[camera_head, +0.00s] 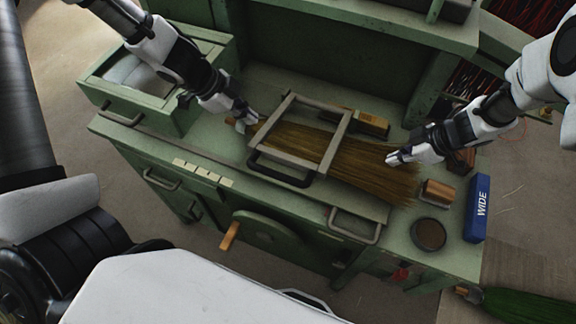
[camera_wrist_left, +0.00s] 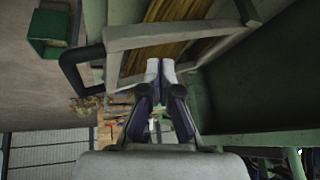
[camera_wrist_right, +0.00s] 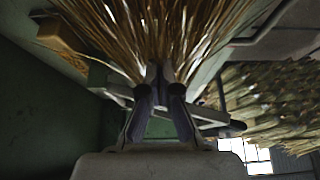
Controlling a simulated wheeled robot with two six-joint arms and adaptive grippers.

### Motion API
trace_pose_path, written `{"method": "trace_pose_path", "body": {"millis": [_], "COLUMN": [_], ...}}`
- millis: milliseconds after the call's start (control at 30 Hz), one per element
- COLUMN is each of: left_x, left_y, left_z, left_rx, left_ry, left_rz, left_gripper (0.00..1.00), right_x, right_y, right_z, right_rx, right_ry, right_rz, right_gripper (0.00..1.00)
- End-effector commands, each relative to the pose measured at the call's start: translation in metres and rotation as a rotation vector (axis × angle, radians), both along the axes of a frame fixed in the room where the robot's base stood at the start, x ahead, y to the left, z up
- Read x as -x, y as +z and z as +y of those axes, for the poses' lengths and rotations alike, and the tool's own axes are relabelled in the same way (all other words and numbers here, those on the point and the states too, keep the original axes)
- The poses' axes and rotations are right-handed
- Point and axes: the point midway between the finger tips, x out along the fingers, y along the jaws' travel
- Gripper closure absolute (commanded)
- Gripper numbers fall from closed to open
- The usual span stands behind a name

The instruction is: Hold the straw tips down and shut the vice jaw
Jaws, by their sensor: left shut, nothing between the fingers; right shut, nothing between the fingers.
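The brown straw bundle (camera_head: 375,172) lies flat on the green bench and fans out to the right. The grey metal vice frame (camera_head: 333,143) lies across it, with a dark handle bar (camera_head: 280,173) at the near side. My left gripper (camera_head: 252,118) is shut and empty at the frame's left end; in the left wrist view its fingertips (camera_wrist_left: 161,65) are close to the frame (camera_wrist_left: 180,34). My right gripper (camera_head: 390,159) is shut and empty at the straw tips. In the right wrist view its fingertips (camera_wrist_right: 160,72) are against or just over the straw (camera_wrist_right: 165,25); contact is unclear.
Another block (camera_head: 372,124) lies behind the frame. An open green drawer box (camera_head: 150,115) is at the left. A hand wheel (camera_head: 268,232) is on the front.

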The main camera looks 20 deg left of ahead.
Motion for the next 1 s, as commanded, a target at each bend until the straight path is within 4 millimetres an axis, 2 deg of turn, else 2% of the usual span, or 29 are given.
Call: {"method": "trace_pose_path", "body": {"millis": [33, 133, 233, 367, 567, 1000], "left_x": [0.002, 0.024, 0.052, 0.073, 0.079, 0.085], "left_y": [0.025, 0.064, 0.088, 0.099, 0.086, 0.022], "left_z": [-0.020, -0.051, -0.064, -0.067, -0.080, -0.138], "left_rx": [0.079, 0.217, 0.284, 0.302, 0.303, 0.301], "left_ry": [-0.058, -0.179, -0.272, -0.328, -0.335, -0.332], "left_rz": [-0.020, 0.026, 0.119, 0.201, 0.220, 0.219], "left_gripper": [1.00, 1.00, 1.00, 1.00, 1.00, 1.00], "right_x": [0.000, 0.000, 0.000, 0.000, 0.000, 0.000], "right_y": [0.000, 0.000, 0.000, 0.000, 0.000, 0.000], "right_z": [0.000, 0.000, 0.000, 0.000, 0.000, 0.000], "right_rx": [0.000, 0.000, 0.000, 0.000, 0.000, 0.000], "right_ry": [0.000, 0.000, 0.000, 0.000, 0.000, 0.000], "right_rz": [0.000, 0.000, 0.000, 0.000, 0.000, 0.000], "right_gripper": [1.00, 1.00, 1.00, 1.00, 1.00, 1.00]}}
